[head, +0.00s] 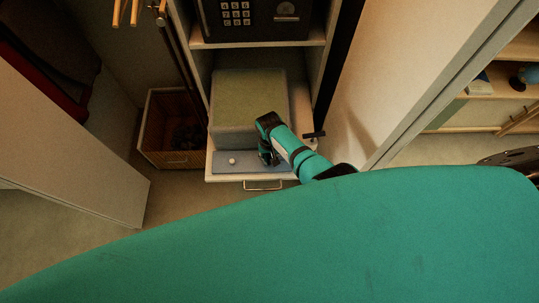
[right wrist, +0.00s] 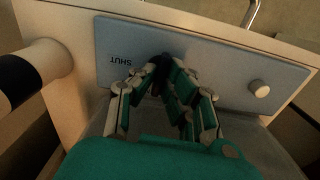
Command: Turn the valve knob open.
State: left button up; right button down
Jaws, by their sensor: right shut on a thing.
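A blue-grey panel (head: 222,168) lies on a pale drawer front in the head view; it also shows in the right wrist view (right wrist: 220,62). The word SHUT is printed on it, upside down in the wrist view. My right gripper (head: 267,158) reaches down onto the panel, and its fingers in the wrist view (right wrist: 160,72) are closed around a dark valve knob (right wrist: 157,61). The fingers hide most of the knob, so its angle cannot be told. A small whitish round stud (right wrist: 259,89) is on the panel, apart from the gripper. My left gripper is out of view.
A grey box with a greenish top (head: 245,95) stands behind the panel. A keypad safe (head: 285,20) sits on the shelf above. A wooden crate (head: 175,157) is at left. A metal handle (head: 263,186) sticks out in front below the panel.

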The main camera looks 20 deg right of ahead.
jog(key=c, duration=1.4)
grip_release()
notch_tip(320, 180, up, 12)
